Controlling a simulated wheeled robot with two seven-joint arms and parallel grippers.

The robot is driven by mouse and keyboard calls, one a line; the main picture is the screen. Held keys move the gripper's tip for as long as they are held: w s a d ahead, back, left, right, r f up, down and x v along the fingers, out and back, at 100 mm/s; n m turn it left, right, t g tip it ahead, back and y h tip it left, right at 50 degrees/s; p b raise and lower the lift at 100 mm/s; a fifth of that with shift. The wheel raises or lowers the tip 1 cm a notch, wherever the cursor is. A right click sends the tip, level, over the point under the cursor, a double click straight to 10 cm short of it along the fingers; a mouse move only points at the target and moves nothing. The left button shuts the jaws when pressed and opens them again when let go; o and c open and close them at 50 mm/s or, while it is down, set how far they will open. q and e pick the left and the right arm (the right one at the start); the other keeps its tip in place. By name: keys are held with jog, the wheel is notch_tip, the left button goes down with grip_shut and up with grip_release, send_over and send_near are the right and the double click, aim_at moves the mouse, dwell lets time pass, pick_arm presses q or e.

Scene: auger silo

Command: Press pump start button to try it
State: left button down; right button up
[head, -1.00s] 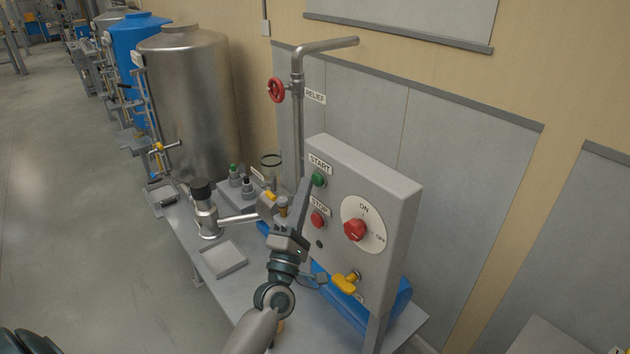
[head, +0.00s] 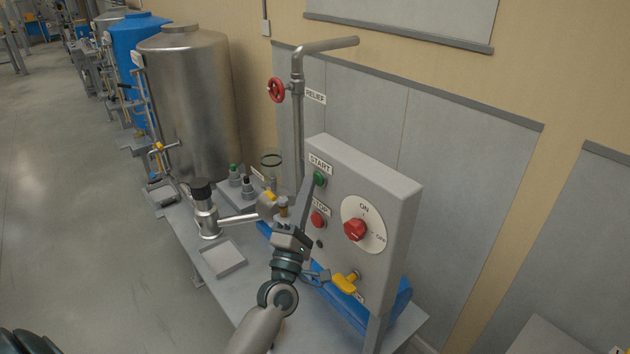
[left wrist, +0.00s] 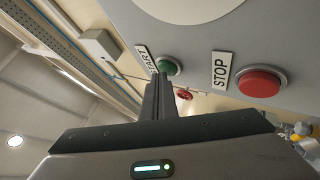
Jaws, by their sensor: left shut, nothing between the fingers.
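The green pump start button (head: 319,179) sits under the START label on the upright grey control panel (head: 385,185). It also shows in the left wrist view (left wrist: 168,67), partly behind the fingertips. My left gripper (head: 311,178) is shut and empty, its fingertips at or just in front of the green button. I cannot tell whether they touch it. In the left wrist view the shut fingers (left wrist: 159,82) point at the button. The red stop button (head: 318,220) is below it and clear of the fingers. My right gripper is not in view.
A red rotary switch (head: 355,230) on the panel points near ON/OFF marks. A yellow valve handle (head: 345,283) is low on the panel. A pipe with a red relief handwheel (head: 277,90) stands behind. A square tray (head: 223,259) and a metal microscope-like fitting (head: 205,210) are at left.

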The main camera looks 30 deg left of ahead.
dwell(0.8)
pick_arm(q)
jog(key=shift+s+a, duration=0.3)
jog(key=shift+s, duration=0.45)
jog(key=shift+s+a, duration=0.3)
jog(key=shift+s, duration=0.5)
jog(key=shift+s+a, duration=0.35)
jog(key=shift+s, duration=0.4)
jog(key=shift+s+a, duration=0.3)
jog(key=shift+s, duration=0.5)
